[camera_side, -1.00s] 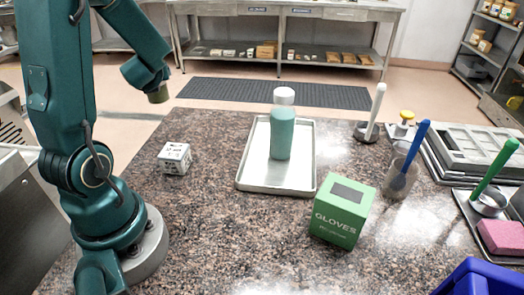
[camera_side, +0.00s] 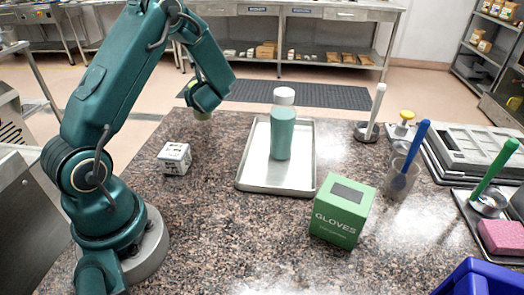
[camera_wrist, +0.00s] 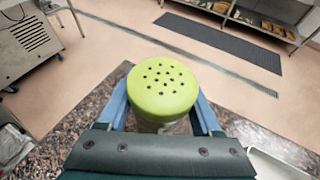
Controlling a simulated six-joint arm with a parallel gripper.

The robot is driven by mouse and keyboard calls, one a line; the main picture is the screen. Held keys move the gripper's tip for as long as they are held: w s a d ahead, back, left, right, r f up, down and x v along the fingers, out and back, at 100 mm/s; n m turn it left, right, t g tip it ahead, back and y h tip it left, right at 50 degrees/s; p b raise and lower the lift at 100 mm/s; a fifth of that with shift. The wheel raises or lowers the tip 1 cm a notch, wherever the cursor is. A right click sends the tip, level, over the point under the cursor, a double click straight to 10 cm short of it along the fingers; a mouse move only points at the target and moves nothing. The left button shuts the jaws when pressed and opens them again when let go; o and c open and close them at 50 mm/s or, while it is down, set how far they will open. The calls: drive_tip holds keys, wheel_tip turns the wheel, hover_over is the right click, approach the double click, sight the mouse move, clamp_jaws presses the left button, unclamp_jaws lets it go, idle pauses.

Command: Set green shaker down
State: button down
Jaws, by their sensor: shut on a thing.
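The green shaker has a lime-green lid (camera_wrist: 163,88) with several dark holes in the wrist view. My gripper (camera_wrist: 162,112) is shut on it, with a blue finger on each side of the body below the lid. The shaker appears held above the counter; the exact gap is hard to tell. Most of its body is hidden by the gripper.
A metal tray (camera_side: 300,172) holding a teal bottle (camera_side: 282,138) stands right of my gripper. A small white box (camera_side: 174,158) is nearer and left. A green gloves box (camera_side: 342,210) stands in front of the tray. Counter between white box and tray is clear.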

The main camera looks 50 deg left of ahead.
drive_tip(key=shift+f, duration=1.9)
drive_tip(key=shift+f, duration=0.15)
drive_tip(key=shift+c, duration=0.2)
unclamp_jaws()
